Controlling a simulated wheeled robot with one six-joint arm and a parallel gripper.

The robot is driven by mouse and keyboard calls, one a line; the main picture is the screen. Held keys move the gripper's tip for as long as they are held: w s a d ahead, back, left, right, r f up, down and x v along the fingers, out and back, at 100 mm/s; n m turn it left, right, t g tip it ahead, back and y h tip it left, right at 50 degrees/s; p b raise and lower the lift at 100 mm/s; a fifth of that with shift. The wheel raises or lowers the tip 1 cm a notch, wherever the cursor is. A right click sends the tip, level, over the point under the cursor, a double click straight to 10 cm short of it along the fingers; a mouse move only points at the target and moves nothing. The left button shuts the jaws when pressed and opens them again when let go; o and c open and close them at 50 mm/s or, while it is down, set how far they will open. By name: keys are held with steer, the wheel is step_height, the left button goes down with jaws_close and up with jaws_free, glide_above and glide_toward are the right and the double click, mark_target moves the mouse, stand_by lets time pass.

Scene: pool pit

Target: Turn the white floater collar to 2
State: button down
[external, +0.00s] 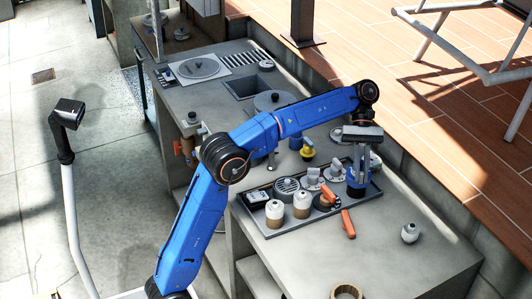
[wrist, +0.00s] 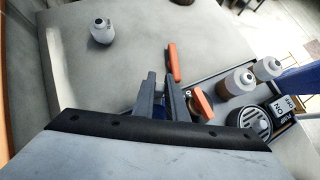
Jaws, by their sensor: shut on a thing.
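My gripper (external: 357,178) points down at the right end of the dark tray in the external view. Its fingers are shut around a blue round piece (external: 356,189), which is mostly hidden by them. In the wrist view my gripper (wrist: 162,78) shows two grey fingers with a sliver of blue between them. A pale rounded thing (external: 376,161) shows just behind the fingers. I cannot tell which part is the white floater collar, and no number can be read on it.
The tray (external: 268,234) also holds two white-topped bottles (external: 302,204), grey knobs and a round grille (external: 287,186). A small white bottle (external: 410,232) stands apart at right. The counter's near right is mostly clear.

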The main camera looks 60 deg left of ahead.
stand_by(0.4)
steer(key=c, duration=1.8)
jaws_free()
steer(key=shift+o, duration=0.2)
steer(key=a+r+n+t+h, duration=0.1)
steer(key=a+r+n+t, duration=0.55)
steer(key=a+r, duration=0.6)
steer(key=s+d+r+m+y, duration=0.1)
steer(key=s+r+m, duration=0.1)
steer(key=s, duration=0.5)
steer(key=s+d+r+m+t+y, duration=0.1)
steer(key=s+r+m+y, duration=0.1)
steer(key=s, duration=0.5)
steer(key=s+d+r+m+y, duration=0.1)
steer(key=s+d+r+m, duration=0.1)
steer(key=s, duration=0.5)
steer(key=shift+s+r+m+y, duration=0.3)
steer(key=shift+r+m, duration=0.2)
steer(key=shift+m, duration=0.35)
